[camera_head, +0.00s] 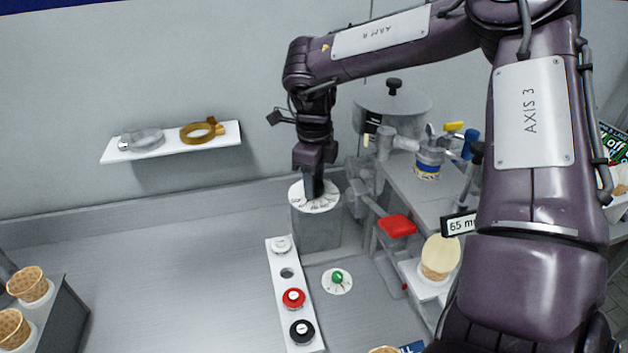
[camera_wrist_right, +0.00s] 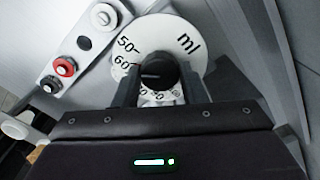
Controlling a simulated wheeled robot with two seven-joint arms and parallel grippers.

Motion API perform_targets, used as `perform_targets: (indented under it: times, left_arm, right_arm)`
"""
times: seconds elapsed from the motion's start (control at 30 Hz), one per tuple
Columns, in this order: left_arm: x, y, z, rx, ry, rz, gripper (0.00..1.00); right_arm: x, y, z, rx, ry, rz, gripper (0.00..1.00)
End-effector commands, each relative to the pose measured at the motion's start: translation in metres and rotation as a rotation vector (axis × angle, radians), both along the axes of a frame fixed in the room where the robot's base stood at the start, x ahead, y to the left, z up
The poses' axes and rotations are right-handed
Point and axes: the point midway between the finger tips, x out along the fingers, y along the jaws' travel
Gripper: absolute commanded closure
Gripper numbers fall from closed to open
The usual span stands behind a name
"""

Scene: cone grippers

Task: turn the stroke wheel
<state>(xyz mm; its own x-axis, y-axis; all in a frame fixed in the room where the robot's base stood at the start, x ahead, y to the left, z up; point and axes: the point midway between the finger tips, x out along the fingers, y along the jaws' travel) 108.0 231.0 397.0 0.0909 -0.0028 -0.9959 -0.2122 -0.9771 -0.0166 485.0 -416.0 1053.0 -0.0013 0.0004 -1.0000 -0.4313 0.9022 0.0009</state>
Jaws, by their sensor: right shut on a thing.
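The stroke wheel is a round white dial (camera_head: 328,203) with a dark knob (camera_wrist_right: 157,72), on top of a grey block (camera_head: 316,230) near the back wall. In the right wrist view the dial (camera_wrist_right: 183,28) shows "ml", "50" and "60", with smaller numbers partly hidden behind my fingers. My right gripper (camera_head: 313,191) points down at the dial, its two fingers shut on the knob from either side. A small sign (camera_head: 461,225) reads "65 m", its end hidden by my arm. My left gripper is not in view.
A white strip (camera_head: 286,255) holds white, red (camera_head: 293,298) and black (camera_head: 302,331) buttons. A small dial with a green knob (camera_head: 337,277) lies beside it. A red pad (camera_head: 397,225) and a filled cone (camera_head: 438,257) stand right.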

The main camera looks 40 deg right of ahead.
Motion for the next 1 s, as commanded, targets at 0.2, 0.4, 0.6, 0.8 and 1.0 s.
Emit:
perform_targets:
  times: [0.2, 0.4, 0.6, 0.8, 1.0]
  left_arm:
    - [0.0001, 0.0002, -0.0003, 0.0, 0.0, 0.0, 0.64]
    - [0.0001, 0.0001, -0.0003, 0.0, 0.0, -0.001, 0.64]
    - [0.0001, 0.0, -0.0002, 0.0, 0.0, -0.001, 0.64]
    - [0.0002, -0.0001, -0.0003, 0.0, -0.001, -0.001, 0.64]
    - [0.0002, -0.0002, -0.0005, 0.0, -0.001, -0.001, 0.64]
  right_arm:
    - [0.0018, -0.0006, 0.0024, -0.002, -0.007, -0.032, 0.85]
    - [0.002, -0.0006, 0.0026, -0.002, -0.007, -0.035, 0.85]
    - [0.0021, -0.0006, 0.0027, -0.002, -0.008, -0.034, 0.6]
    - [0.0012, -0.0004, 0.0017, -0.001, -0.004, -0.034, 0.41]
    - [0.0007, -0.0002, 0.0013, -0.001, -0.003, -0.033, 0.41]
